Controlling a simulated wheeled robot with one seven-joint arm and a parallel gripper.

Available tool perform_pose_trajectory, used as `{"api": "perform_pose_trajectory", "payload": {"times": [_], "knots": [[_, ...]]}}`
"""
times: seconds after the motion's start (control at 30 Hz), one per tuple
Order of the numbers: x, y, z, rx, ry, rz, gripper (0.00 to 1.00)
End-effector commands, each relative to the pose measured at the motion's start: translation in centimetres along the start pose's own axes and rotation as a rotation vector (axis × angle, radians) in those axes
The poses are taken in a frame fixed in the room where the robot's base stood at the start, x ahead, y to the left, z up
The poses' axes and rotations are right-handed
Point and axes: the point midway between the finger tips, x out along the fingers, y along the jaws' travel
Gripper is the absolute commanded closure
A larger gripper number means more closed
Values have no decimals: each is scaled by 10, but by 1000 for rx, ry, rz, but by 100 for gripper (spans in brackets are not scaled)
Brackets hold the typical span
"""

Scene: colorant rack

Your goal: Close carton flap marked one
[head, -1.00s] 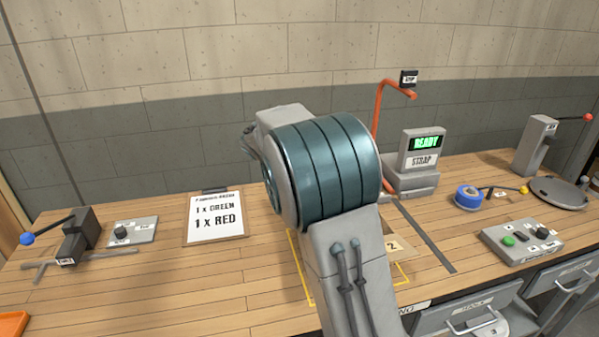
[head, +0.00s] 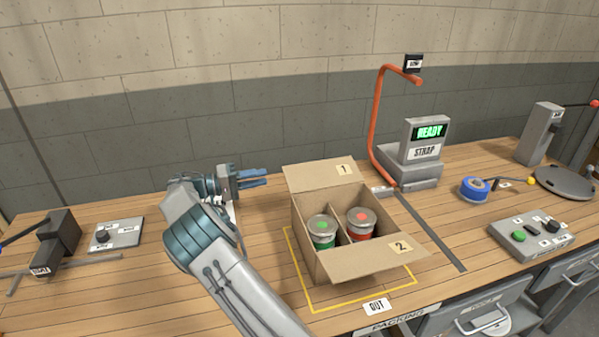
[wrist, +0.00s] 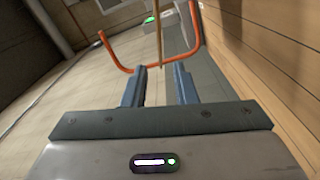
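The open carton (head: 312,247) stands inside the yellow outline on the bench. Flap one (head: 318,175) is along its back edge, folded open and leaning up and back. Flap two (head: 385,262) sticks out at the front, also open. A green-marked can (head: 321,229) and a red-marked can (head: 360,222) sit inside, split by a divider. My gripper (head: 269,178) is left of flap one, apart from it, fingers pointing right. In the wrist view its fingers (wrist: 158,80) are apart with nothing held; a thin tan edge, perhaps a flap, shows beyond them.
The strap machine (head: 412,165) with its orange post (head: 376,120) stands right of the carton, its screen reading READY. A blue tape roll (head: 473,189) and button box (head: 530,238) are farther right. A lever block (head: 58,240) and switch panel (head: 115,232) are at left.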

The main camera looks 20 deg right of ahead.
Motion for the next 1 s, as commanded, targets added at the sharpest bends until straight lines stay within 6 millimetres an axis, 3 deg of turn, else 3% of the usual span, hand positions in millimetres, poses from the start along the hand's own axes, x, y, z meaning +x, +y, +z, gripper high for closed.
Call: {"api": "perform_pose_trajectory", "payload": {"times": [0.3, 0.53, 0.73, 1.0], "knots": [[67, 4, 0, -4, -6, 0, 75], [108, 3, 0, -3, -4, -2, 75], [125, 1, 1, -3, -3, -3, 75], [128, 0, 1, -2, -2, -3, 75]]}}
